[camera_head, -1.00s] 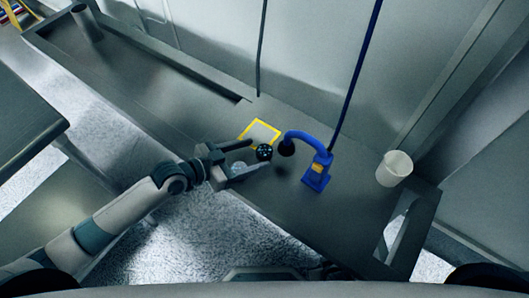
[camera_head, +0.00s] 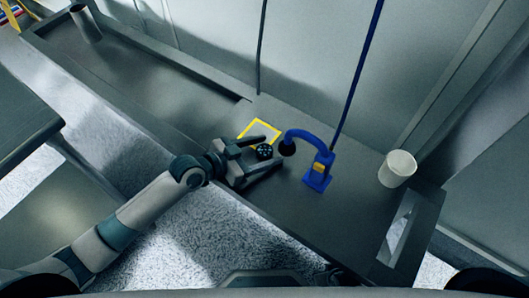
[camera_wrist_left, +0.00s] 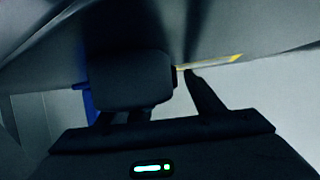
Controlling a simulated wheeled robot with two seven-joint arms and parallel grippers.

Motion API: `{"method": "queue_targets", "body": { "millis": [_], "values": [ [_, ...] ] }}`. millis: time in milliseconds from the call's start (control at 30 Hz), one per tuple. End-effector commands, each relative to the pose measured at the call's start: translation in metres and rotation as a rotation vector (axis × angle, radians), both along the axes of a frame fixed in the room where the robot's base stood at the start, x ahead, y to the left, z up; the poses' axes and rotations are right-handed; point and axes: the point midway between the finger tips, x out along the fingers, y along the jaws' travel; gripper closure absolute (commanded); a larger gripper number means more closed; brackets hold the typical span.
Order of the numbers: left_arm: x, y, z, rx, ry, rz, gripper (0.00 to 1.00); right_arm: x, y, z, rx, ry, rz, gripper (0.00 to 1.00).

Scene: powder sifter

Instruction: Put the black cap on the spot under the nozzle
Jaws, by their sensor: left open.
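The black cap (camera_head: 264,152) is a small round dark piece on the grey table, beside the yellow-edged square (camera_head: 247,131). My left gripper (camera_head: 279,149) is open, with one finger on each side of the cap. I cannot tell whether either finger touches it. The nozzle (camera_head: 287,148) is the black end of a blue curved arm, just right of the cap. The spot under it is hidden. In the left wrist view, dark gripper parts fill the middle and I cannot make out the cap. My right gripper is not in view.
The blue stand (camera_head: 318,172) carries the nozzle, with a blue cable rising behind it. A white cup (camera_head: 397,168) stands on the right of the table, near a rectangular cut-out. A wall runs behind. The table left of the yellow square is clear.

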Motion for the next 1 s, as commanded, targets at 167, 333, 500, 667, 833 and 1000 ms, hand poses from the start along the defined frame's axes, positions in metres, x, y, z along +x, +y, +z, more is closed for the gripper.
{"method": "queue_targets", "body": {
  "millis": [167,333,500,667,833,1000],
  "values": [
    [-0.0002,0.0001,0.0003,0.0,0.0,0.0,0.39,0.0,0.0,0.0002,0.0,-0.001,0.0,0.69],
    [-0.0003,0.0002,0.0002,0.0,0.0,0.0,0.39,0.0001,-0.0001,0.0001,0.0,-0.001,0.0,0.69],
    [-0.0004,0.0002,0.0002,0.0,0.0,0.0,0.8,0.0004,-0.0004,0.0001,0.0,-0.001,0.0,0.69],
    [-0.0002,0.0002,0.0003,0.0,0.0,0.0,0.86,0.0007,-0.0005,0.0002,-0.001,-0.002,0.0,0.69],
    [-0.0002,0.0002,0.0007,0.0,0.0,0.0,0.86,0.001,-0.0004,0.0005,0.0,-0.003,0.0,0.69],
    [0.0005,0.0,0.0035,0.0,0.0,0.001,0.86,0.0036,0.0003,0.0034,0.002,-0.017,0.0,0.69]
  ]
}}
